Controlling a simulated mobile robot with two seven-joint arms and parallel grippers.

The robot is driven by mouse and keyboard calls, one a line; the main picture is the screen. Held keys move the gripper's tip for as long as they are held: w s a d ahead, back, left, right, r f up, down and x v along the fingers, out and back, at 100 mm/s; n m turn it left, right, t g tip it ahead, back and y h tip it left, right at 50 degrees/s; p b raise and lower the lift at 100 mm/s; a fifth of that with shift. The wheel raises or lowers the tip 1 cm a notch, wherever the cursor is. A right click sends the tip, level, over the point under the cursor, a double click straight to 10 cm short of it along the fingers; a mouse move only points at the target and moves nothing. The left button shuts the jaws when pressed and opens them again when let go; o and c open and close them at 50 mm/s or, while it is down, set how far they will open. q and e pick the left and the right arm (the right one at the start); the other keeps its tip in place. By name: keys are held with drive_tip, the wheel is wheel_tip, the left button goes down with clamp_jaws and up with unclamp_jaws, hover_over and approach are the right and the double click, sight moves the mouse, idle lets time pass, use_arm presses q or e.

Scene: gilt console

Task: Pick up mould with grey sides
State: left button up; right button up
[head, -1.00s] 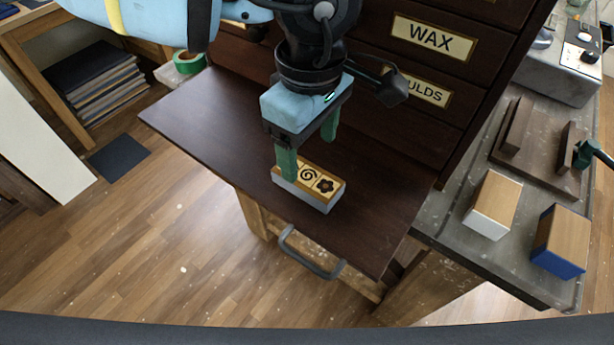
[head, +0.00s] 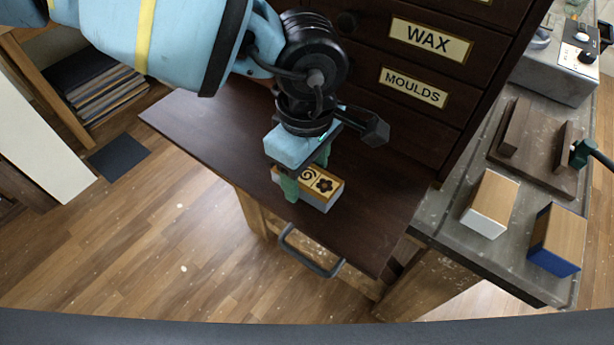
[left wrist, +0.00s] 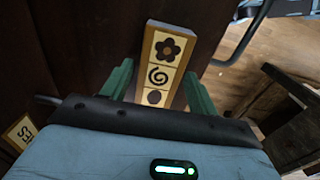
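The mould with grey sides (head: 325,200) lies on the dark wooden drop-down board in the head view. Its pale wooden top bears a dark flower and a spiral. In the left wrist view the mould (left wrist: 160,65) shows a flower, a spiral and a dark blot in a row. My left gripper (head: 306,174) is over the mould's far-left end, with one green finger on each side. In the left wrist view the gripper (left wrist: 157,78) is open, with a gap beside the mould at the left finger. The right gripper is not in view.
The board (head: 215,135) has a grey handle (head: 310,253) at its front edge. Behind it stands a dark cabinet with labels WAX and MOULDS. On the grey bench at right lie a white-sided block (head: 490,205) and a blue-sided block (head: 558,240).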

sight(306, 182)
use_arm(q)
drive_tip(key=c, duration=0.8)
drive_tip(key=shift+c, duration=0.2)
drive_tip(key=shift+r, duration=0.1)
